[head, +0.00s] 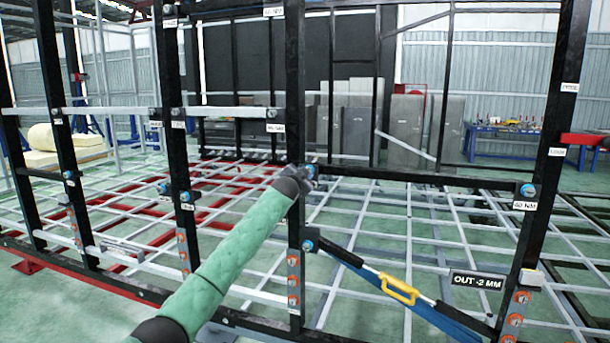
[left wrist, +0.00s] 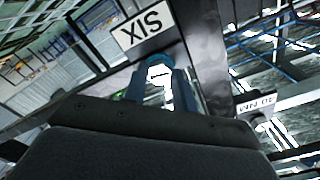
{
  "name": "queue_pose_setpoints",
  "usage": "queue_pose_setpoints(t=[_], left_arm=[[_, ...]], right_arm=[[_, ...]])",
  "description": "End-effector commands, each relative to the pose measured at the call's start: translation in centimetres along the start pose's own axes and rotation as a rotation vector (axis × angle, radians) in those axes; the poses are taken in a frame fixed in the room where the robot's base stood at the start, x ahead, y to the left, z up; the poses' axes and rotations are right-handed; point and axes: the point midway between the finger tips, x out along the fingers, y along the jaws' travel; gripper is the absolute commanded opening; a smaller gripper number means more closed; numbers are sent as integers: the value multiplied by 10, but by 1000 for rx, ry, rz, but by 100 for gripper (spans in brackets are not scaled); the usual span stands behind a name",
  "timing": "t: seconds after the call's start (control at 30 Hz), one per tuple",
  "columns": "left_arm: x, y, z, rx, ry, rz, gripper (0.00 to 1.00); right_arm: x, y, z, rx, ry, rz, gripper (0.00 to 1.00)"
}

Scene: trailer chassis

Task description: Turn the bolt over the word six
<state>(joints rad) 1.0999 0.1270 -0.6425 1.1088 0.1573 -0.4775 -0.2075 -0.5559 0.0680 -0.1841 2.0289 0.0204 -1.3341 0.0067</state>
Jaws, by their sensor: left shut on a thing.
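The label with the word SIX (left wrist: 143,30) is on a dark post and shows upside down in the left wrist view. The bolt (left wrist: 158,60) with a blue collar sits beside the label, between my left gripper's fingers and largely hidden by them. My left gripper (left wrist: 161,82) is shut on the bolt. In the head view my left gripper (head: 304,178) is at the middle black post (head: 294,90), where the arm and hand hide the label. My right gripper is not in view.
Other blue-collared bolts with labels sit on neighbouring posts, one at the right post (head: 527,190) and one lower on the middle post (head: 308,246). A strut with a yellow handle (head: 398,289) slants below right, near a sign reading OUT -2 MM (head: 477,281).

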Motion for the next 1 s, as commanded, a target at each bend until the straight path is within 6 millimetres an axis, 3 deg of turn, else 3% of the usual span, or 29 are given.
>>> queue_pose_setpoints(t=[0.7,1.0], left_arm=[[0,2,0,650,0,5,4],[0,4,0,816,2,5,4]], right_arm=[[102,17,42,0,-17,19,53],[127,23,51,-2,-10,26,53]])
